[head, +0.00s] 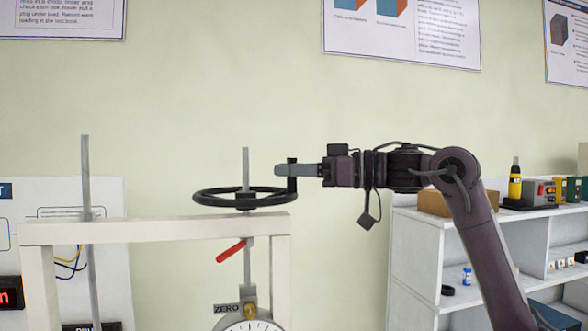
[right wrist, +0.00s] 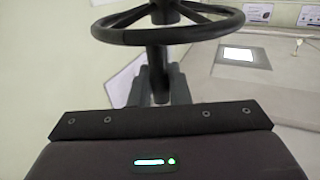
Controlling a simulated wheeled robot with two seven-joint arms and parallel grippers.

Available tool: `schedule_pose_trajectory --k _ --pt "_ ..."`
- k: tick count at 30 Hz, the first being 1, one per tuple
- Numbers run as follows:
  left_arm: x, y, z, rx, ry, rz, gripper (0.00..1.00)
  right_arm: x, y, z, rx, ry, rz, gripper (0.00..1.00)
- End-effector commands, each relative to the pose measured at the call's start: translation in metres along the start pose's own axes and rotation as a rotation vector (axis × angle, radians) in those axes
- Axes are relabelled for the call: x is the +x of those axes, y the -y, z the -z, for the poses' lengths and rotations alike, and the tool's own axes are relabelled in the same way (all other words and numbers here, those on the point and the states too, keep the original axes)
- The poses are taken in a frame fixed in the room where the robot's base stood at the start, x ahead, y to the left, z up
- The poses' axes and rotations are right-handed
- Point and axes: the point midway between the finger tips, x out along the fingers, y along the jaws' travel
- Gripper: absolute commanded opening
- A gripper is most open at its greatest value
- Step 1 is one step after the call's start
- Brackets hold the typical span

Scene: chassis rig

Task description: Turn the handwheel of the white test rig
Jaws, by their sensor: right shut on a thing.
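The black handwheel (head: 243,198) lies level on a grey vertical spindle at the top of the white test rig (head: 160,230). An upright black handle (head: 292,177) stands on the right of its rim. My right gripper (head: 285,171) reaches in from the right and is shut on this handle. In the right wrist view the wheel's rim (right wrist: 168,36) arches across the top, and the gripper fingers (right wrist: 160,85) close around the dark handle below it. The fingers partly hide the handle. My left gripper is in neither view.
A red lever (head: 231,251) and a dial (head: 248,325) marked ZERO sit below the wheel. A grey post (head: 89,230) rises at left. A white shelf (head: 420,262) with tools and boxes stands at right. The air above the wheel is clear.

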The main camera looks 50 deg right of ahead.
Motion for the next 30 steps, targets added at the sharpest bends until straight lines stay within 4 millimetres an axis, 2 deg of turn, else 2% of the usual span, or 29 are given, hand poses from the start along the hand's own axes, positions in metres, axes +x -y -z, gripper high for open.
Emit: schedule_pose_trajectory --k 17,18,21,30 --pt "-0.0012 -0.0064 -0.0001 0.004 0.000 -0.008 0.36 0.0000 -0.0031 0.0017 -0.001 -0.006 -0.006 0.00" --pt "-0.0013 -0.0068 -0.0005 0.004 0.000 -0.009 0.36 0.0000 -0.0030 0.0019 -0.001 -0.006 -0.005 0.21" --pt "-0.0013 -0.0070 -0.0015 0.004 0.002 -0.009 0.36 0.0001 -0.0027 0.0016 0.000 -0.005 -0.004 0.34" --pt "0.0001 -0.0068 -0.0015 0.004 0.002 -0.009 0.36 -0.0014 -0.0022 0.0002 0.000 -0.003 -0.003 0.35"
